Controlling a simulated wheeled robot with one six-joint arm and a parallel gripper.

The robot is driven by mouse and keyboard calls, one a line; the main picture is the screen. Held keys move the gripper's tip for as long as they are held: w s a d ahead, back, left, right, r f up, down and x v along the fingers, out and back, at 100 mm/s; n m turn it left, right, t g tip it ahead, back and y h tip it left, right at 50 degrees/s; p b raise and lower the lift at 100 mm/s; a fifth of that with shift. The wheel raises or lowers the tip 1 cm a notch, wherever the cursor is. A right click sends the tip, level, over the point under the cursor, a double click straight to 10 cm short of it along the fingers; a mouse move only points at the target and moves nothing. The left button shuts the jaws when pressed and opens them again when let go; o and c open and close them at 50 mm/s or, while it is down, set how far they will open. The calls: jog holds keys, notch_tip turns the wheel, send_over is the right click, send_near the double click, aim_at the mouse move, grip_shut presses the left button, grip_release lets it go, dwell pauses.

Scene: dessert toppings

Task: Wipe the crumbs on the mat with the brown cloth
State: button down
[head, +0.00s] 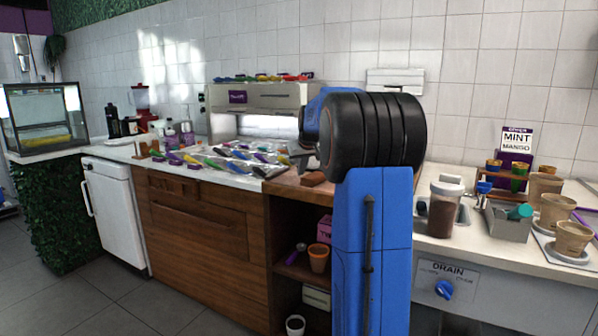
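A small brown folded thing (313,179), which looks like the brown cloth, lies on the counter just left of my blue and black arm. It rests on or beside a reddish-brown flat surface (285,188) that may be the mat; my arm hides its right part. Crumbs cannot be made out at this size. My gripper (300,156) shows only as a grey piece at the left of the arm's big black joint, above and behind the brown thing. Its fingers are not clear, and I cannot tell whether it holds anything.
Left of the arm, a metal topping tray (215,172) holds several colourful scoops. On the right stand a jar of brown powder (444,208), a metal box (507,222), paper cups (573,240) and a mint and mango sign (517,145). Open shelves (290,285) lie below the counter.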

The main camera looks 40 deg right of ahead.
jog(key=shift+w+d, duration=0.25)
jog(key=shift+d, duration=0.35)
jog(key=shift+w+d, duration=0.3)
jog(key=shift+d, duration=0.35)
jog(key=shift+w+d, duration=0.25)
jog(key=shift+d, duration=0.35)
jog(key=shift+r, duration=0.15)
notch_tip(320, 180, up, 2)
jog(key=shift+w+d, duration=0.1)
jog(key=shift+w, duration=0.05)
jog(key=shift+r, duration=1.9)
notch_tip(320, 180, up, 3)
jog(key=shift+f, duration=0.1)
